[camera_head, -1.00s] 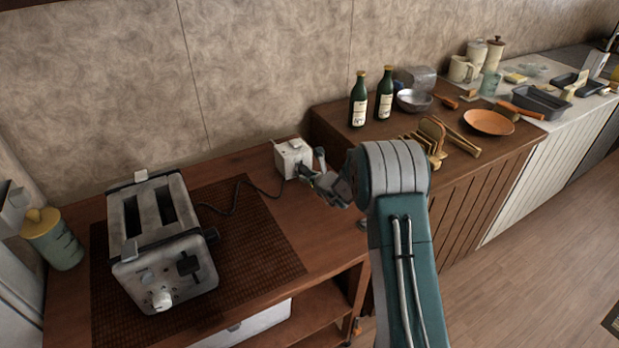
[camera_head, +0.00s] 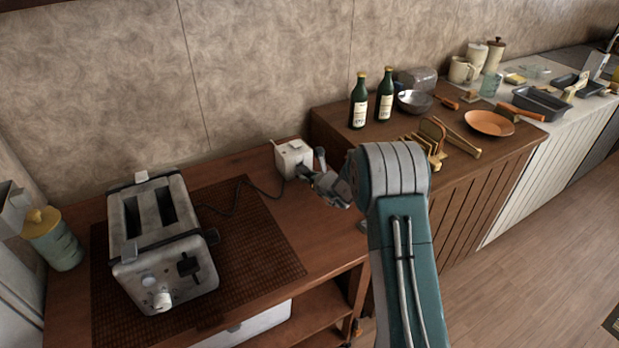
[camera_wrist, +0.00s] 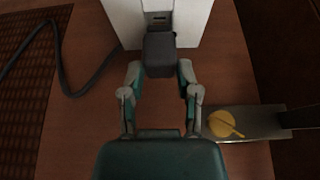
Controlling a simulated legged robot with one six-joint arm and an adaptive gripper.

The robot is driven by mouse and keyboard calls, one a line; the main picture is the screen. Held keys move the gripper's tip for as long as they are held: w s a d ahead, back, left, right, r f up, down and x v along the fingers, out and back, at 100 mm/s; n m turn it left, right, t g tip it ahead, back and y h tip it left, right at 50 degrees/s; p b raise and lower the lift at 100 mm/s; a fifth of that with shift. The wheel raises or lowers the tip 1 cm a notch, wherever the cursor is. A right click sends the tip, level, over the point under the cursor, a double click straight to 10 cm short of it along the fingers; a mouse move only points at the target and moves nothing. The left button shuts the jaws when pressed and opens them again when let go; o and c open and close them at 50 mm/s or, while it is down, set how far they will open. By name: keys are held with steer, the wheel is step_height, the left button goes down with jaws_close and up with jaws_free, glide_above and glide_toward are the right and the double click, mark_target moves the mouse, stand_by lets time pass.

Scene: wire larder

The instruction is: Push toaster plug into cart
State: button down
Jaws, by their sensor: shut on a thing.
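The toaster plug (camera_wrist: 160,52) is a dark grey block between the two fingers of my gripper (camera_wrist: 160,72) in the wrist view. My gripper is shut on it; in the head view the gripper (camera_head: 311,169) is at the front of a white socket box (camera_head: 293,158). The box also shows in the wrist view (camera_wrist: 193,22), with a dark slot just above the plug. The plug's far end meets or overlaps the box front; I cannot tell whether its prongs are inside. The box stands on the brown wooden cart (camera_head: 330,240). The toaster (camera_head: 165,240) stands at the left.
A dark cord (camera_wrist: 62,75) curves over the cart top left of the box. A woven mat (camera_head: 262,245) lies under the toaster. A yellow-lidded jar (camera_head: 55,245) stands far left. A wooden cabinet (camera_head: 450,200) with bottles (camera_head: 360,105) and dishes is at the right.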

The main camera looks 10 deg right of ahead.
steer(key=shift+w+a, duration=0.3)
steer(key=shift+w, duration=0.55)
steer(key=shift+c, duration=1.3)
jaws_free()
